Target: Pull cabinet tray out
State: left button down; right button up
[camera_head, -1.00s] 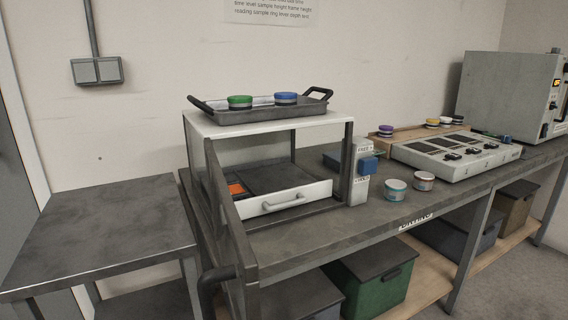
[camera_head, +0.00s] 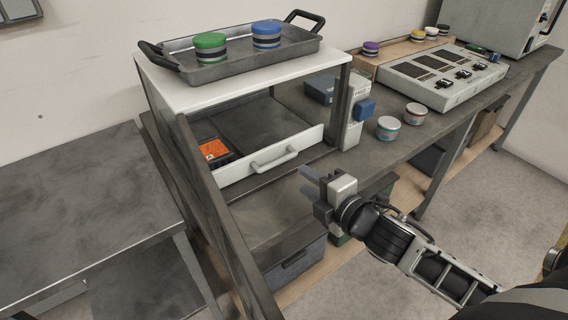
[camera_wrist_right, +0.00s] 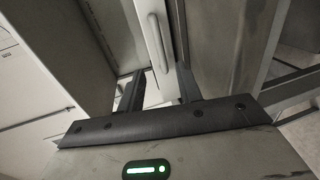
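The cabinet (camera_head: 185,75) is an open frame with a white top and dark posts. Inside it is a sliding tray with a white front (camera_head: 238,168), a curved white handle (camera_head: 274,162) and an orange item (camera_head: 213,149) at its left. My right gripper (camera_head: 309,183) is open and empty, in front of and to the right of the handle, apart from it. In the right wrist view, the handle (camera_wrist_right: 155,42) shows ahead, between the spread fingers (camera_wrist_right: 158,90). My left gripper is not in view.
A dark tray (camera_head: 240,62) with a green canister (camera_head: 210,46) and a blue canister (camera_head: 267,34) stands on the cabinet. Two small jars (camera_head: 389,128) sit on the bench. A side table (camera_head: 75,220) is bare.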

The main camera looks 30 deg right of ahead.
aim_at(280, 163)
jog(key=x, duration=0.9)
jog(key=shift+w, duration=0.1)
grip_shut()
